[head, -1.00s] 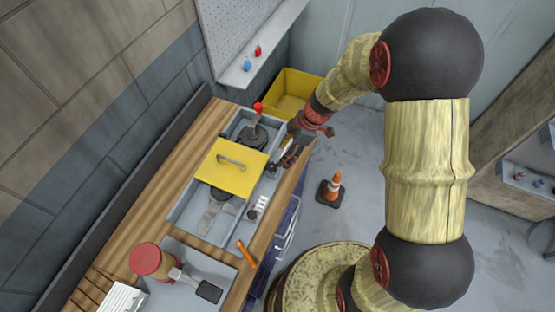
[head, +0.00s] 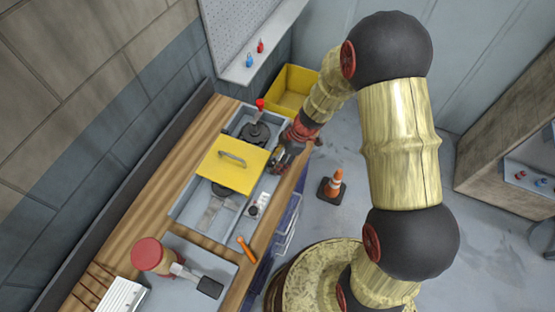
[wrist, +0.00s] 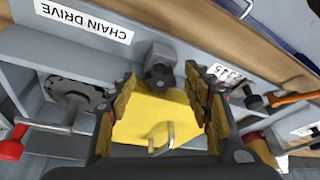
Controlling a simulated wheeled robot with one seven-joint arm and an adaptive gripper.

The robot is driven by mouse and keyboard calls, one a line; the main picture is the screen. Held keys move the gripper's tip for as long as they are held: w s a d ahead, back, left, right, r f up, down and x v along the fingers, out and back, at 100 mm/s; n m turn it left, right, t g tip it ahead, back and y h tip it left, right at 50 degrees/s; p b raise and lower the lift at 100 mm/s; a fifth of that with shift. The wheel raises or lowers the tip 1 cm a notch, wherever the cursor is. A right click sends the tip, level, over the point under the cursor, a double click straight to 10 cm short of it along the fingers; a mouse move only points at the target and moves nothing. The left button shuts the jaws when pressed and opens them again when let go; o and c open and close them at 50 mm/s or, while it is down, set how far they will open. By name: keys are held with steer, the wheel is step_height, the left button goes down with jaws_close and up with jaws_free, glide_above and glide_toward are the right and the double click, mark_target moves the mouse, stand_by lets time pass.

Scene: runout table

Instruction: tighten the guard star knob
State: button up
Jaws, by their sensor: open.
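The dark star knob (wrist: 159,76) sits on a grey block at the edge of the yellow guard (wrist: 160,118) in the wrist view. My gripper (wrist: 164,80) is open, with one finger on each side of the knob in the picture. I cannot tell whether either finger touches it. In the head view the yellow guard (head: 219,170) lies closed over the grey machine tray, its handle on top. My gripper (head: 280,161) is at the guard's right edge and hides the knob there.
A red-balled lever (head: 259,104) stands behind the guard. A small dark knob (head: 253,210) and an orange-handled tool (head: 246,249) lie nearer. A yellow bin (head: 290,88) and a traffic cone (head: 334,185) are on the floor.

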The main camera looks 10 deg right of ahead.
steer(key=shift+c, duration=0.7)
steer(key=c, duration=1)
steer(key=shift+f+m+b, duration=0.1)
steer(key=shift+m+b, duration=0.2)
steer(key=shift+b, duration=0.45)
steer(key=b, duration=0.1)
steer(key=m+b, duration=0.1)
steer(key=b, duration=0.1)
steer(key=shift+s+a+f+m+t, duration=0.1)
steer(key=shift+f+m+t, duration=0.05)
steer(key=shift+m+t, duration=0.2)
steer(key=m+b, duration=0.1)
steer(key=m+t+b, duration=0.1)
steer(key=b, duration=0.1)
steer(key=m+b, duration=0.1)
steer(key=m, duration=0.1)
steer(key=shift+s+r+h+b, duration=0.25)
steer(key=shift+h+b, duration=0.05)
steer(key=shift+h, duration=0.1)
steer(key=shift+a+t, duration=0.1)
steer(key=shift+t, duration=0.15)
steer(key=o, duration=1.1)
steer(key=shift+o, duration=0.2)
